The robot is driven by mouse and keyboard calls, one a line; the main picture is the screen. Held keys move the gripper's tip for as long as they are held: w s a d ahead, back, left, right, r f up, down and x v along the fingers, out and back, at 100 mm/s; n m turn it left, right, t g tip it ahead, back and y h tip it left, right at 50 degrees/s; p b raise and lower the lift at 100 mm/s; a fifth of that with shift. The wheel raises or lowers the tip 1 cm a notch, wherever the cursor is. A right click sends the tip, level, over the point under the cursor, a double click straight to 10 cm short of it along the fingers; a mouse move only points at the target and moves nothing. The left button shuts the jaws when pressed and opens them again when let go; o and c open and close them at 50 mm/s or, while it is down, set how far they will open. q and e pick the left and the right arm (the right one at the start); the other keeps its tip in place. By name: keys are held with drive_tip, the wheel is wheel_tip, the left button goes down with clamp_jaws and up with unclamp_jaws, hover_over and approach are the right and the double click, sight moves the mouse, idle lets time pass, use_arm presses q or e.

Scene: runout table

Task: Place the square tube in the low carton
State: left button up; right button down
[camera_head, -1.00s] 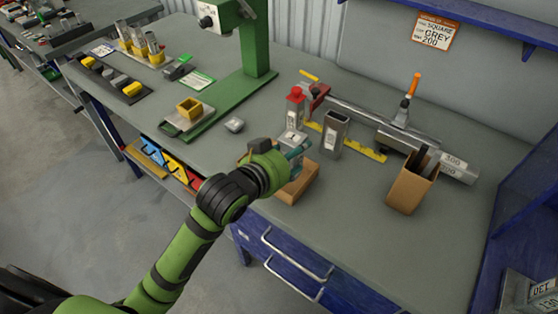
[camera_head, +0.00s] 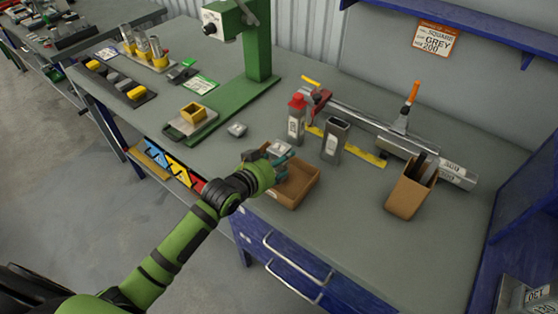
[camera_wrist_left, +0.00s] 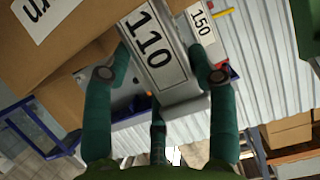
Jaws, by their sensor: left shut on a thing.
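My left gripper (camera_head: 280,164) is shut on a grey square tube (camera_head: 281,148) with a white label reading 110. The low carton (camera_head: 297,202), an open brown box, stands near the table's front edge. The gripper and tube are at its back left side in the head view. The tube's lower end is hidden by the gripper, so I cannot tell whether it touches the carton. The carton also fills the upper left of the left wrist view (camera_wrist_left: 85,55). My right gripper is not in view.
Behind stand an upright open grey tube (camera_head: 335,142) and a red-topped piece (camera_head: 297,120). A yellow rule (camera_head: 362,154) and a long clamped bar lie further back. A taller carton (camera_head: 408,193) with dark pieces stands right. The table's front right is clear.

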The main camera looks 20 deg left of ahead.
use_arm(q)
drive_tip(key=o, duration=1.2)
drive_tip(key=shift+f, duration=0.1)
drive_tip(key=shift+o, duration=0.2)
drive_tip(key=shift+s+r, duration=0.2)
drive_tip(key=shift+s, duration=0.15)
drive_tip(key=b+v, duration=0.1)
drive_tip(key=v, duration=1)
drive_tip(key=shift+r+b, duration=0.15)
drive_tip(key=shift+b, duration=0.2)
